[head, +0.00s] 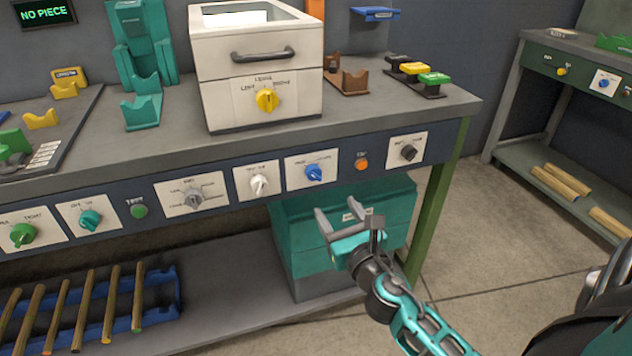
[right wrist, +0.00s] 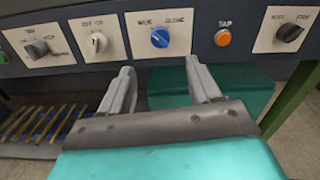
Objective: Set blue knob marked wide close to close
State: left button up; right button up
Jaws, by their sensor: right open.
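The blue knob (head: 314,173) sits on a white plate on the bench's front panel in the head view. In the right wrist view the blue knob (right wrist: 160,38) is at the top middle, with the words "WIDE" at its upper left and "CLOSE" at its upper right. Its exact pointing is too small to tell. My right gripper (head: 345,222) is open and empty, below and in front of the panel, apart from the knob. Its two fingers (right wrist: 162,80) point up toward the knob's plate in the wrist view. My left gripper is not in view.
A white knob (head: 258,184) is left of the blue knob, and an orange TAP button (head: 362,163) and black knob (head: 408,152) are right of it. A teal bin (head: 290,235) stands below on the lower shelf. A white box with a yellow knob (head: 266,100) stands on the bench.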

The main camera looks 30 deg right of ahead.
aim_at(317, 177)
jog(key=x, duration=1.1)
jog(key=shift+d, duration=0.1)
jog(key=shift+w+d, duration=0.1)
jog(key=shift+w, duration=0.4)
jog(key=shift+c, duration=0.4)
jog(key=c, duration=1)
jog(key=shift+o, duration=0.2)
